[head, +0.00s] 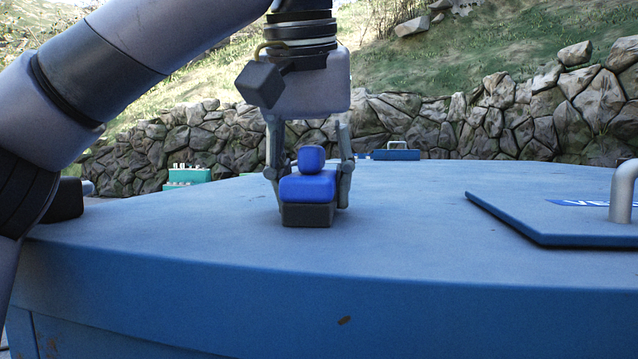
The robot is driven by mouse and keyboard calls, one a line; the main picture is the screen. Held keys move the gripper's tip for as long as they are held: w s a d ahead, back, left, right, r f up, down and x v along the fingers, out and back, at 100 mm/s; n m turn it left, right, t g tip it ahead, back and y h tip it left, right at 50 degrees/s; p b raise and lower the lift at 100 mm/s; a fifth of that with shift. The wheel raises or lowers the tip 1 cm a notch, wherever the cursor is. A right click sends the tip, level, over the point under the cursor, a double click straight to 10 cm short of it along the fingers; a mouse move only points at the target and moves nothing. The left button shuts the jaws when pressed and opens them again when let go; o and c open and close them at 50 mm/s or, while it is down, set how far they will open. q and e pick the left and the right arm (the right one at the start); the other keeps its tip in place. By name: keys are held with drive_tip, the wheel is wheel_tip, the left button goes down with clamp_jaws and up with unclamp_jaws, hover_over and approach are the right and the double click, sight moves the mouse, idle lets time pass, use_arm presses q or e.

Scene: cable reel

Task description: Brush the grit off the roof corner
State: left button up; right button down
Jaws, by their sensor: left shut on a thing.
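My left gripper (308,188) points straight down over the blue roof and is shut on a small brush (307,187) with a blue body, a rounded blue knob on top and a dark base. One finger is on each side of the brush. The dark base is at the roof surface and looks to touch it. The blue roof (400,230) is a wide, slightly curved top that fills the lower half of the view. I cannot make out grit on the top. My right gripper is not in view.
A raised blue hatch (560,225) with a grey handle (623,190) and a partly cut-off label lies at the right. A blue box with a handle (396,154) and a teal block (188,175) show beyond the far edge. A stone wall (460,125) stands behind. The roof's middle right is clear.

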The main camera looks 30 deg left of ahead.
sight(299, 190)
use_arm(q)
drive_tip(key=shift+s+d+f, duration=0.15)
drive_tip(key=shift+s+d, duration=0.15)
drive_tip(key=shift+s, duration=0.65)
drive_tip(key=shift+s+d+f, duration=0.15)
drive_tip(key=shift+s+d, duration=0.1)
drive_tip(key=shift+s, duration=0.75)
drive_tip(key=shift+s+d+f, duration=0.15)
drive_tip(key=shift+s+d, duration=0.15)
drive_tip(key=shift+s, duration=0.65)
drive_tip(key=v, duration=0.5)
drive_tip(key=shift+w+a+r, duration=0.3)
drive_tip(key=shift+r, duration=0.05)
drive_tip(key=shift+c, duration=0.7)
drive_tip(key=shift+w+r, duration=0.4)
drive_tip(key=shift+r, duration=0.35)
drive_tip(key=shift+s, duration=0.1)
drive_tip(key=shift+r, duration=0.1)
